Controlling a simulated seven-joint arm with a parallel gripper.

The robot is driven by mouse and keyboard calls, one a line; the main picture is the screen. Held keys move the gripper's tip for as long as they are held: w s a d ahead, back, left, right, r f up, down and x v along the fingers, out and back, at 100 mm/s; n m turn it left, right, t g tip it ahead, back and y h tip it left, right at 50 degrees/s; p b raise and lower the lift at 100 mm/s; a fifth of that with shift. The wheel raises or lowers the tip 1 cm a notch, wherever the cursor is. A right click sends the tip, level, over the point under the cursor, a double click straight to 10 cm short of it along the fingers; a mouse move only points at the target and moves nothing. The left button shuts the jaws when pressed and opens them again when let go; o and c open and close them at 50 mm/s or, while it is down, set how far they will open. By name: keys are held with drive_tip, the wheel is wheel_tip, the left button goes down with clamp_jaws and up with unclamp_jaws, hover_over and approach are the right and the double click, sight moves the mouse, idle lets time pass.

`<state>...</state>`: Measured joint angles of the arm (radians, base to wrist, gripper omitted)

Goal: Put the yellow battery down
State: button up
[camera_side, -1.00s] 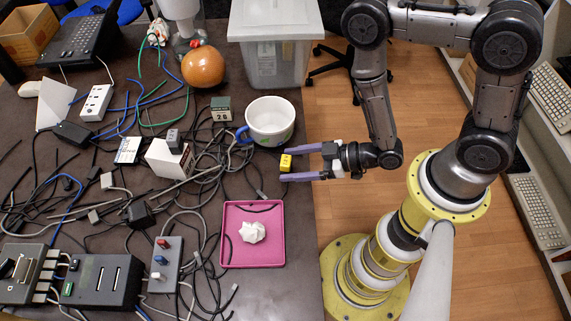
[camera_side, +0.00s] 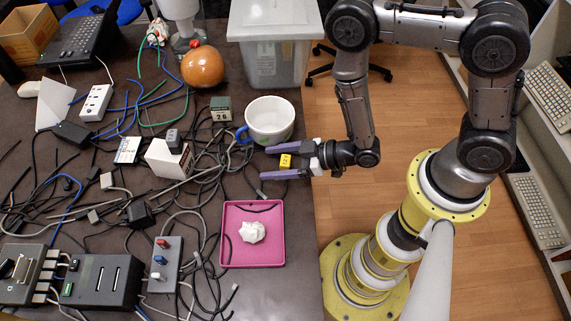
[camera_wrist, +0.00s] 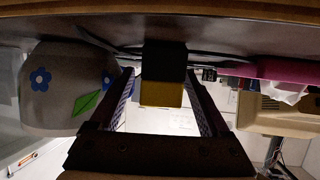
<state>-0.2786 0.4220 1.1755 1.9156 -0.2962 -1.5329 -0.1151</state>
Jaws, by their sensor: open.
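The yellow battery (camera_side: 285,160) stands near the right edge of the dark table, just below the white cup in the side view. In the wrist view the battery (camera_wrist: 162,93) shows yellow with a dark part, between the fingers (camera_wrist: 164,85) with visible gaps on both sides. I cannot tell exactly how its base meets the table.
The white cup (camera_side: 270,122) with a blue handle is close beside the upper finger. A magenta tray (camera_side: 229,236) holding a white crumpled lump (camera_side: 252,232) lies below. Tangled cables (camera_side: 210,165) and a white box (camera_side: 168,160) are to the left.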

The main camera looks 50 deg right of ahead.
clamp_jaws()
idle(0.4)
drive_tip(key=shift+r, duration=0.15)
